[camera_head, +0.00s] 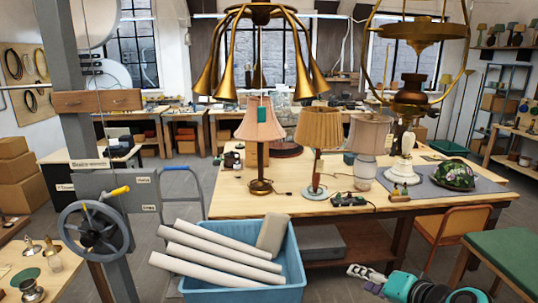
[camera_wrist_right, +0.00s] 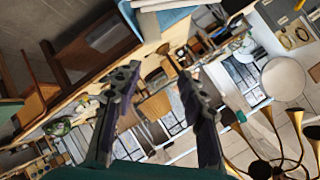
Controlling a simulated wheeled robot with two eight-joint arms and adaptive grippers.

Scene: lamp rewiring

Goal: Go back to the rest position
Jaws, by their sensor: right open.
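My right gripper (camera_head: 362,272) shows low in the head view, right of the blue bin, with my teal and dark arm coming in from the bottom right. In the right wrist view my right gripper (camera_wrist_right: 157,76) has its two dark fingers spread apart, with nothing between them. It is clear of the wooden worktable (camera_head: 350,199), in front of and below its near edge. My left gripper is not in either view.
A blue bin (camera_head: 240,293) with long pale rolls stands close at the gripper's left. Several lamps, including a pleated-shade lamp (camera_head: 318,130), stand on the worktable. An orange chair (camera_head: 465,222) and green-topped bench (camera_head: 515,255) are at right. A brass chandelier (camera_head: 260,14) hangs above.

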